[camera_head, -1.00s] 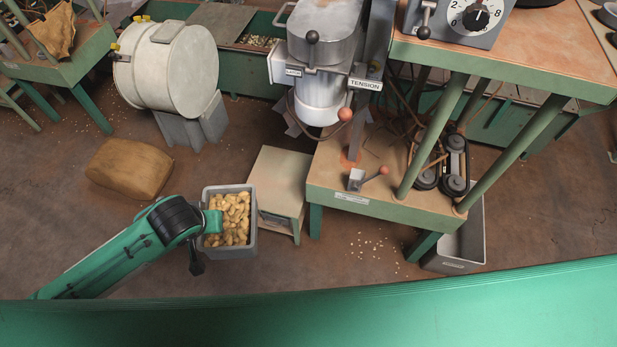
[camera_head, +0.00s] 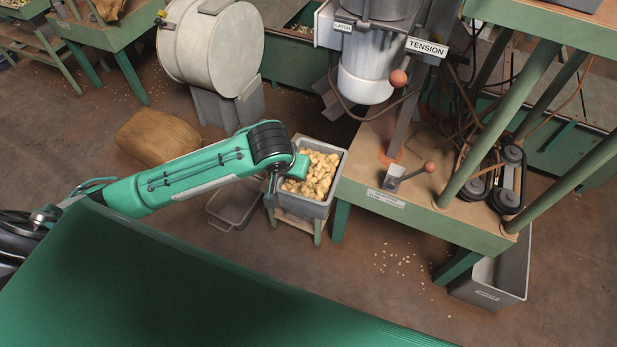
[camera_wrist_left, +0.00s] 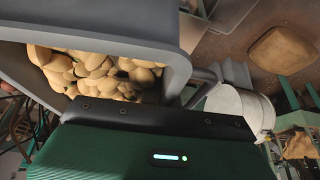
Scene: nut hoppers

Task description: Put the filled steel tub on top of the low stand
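The filled steel tub (camera_head: 303,205) is grey, square and heaped with pale brown nuts. It is upright over the low stand (camera_head: 298,226) in the head view and covers the stand's top. Only the stand's front and legs show below it, so I cannot tell whether the tub touches it. My left gripper (camera_head: 284,176) is at the tub's left wall, with one part inside the rim and a dark finger outside, shut on the wall. In the left wrist view the tub's wall (camera_wrist_left: 110,38) and nuts fill the upper left; the fingertips are hidden. My right gripper is not in view.
An empty grey tub (camera_head: 226,219) lies on the floor left of the stand. A green machine table (camera_head: 400,215) stands close on the right, with a lever (camera_head: 408,175) on it. A brown sack (camera_head: 157,137) and a pale drum (camera_head: 218,45) are behind my arm.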

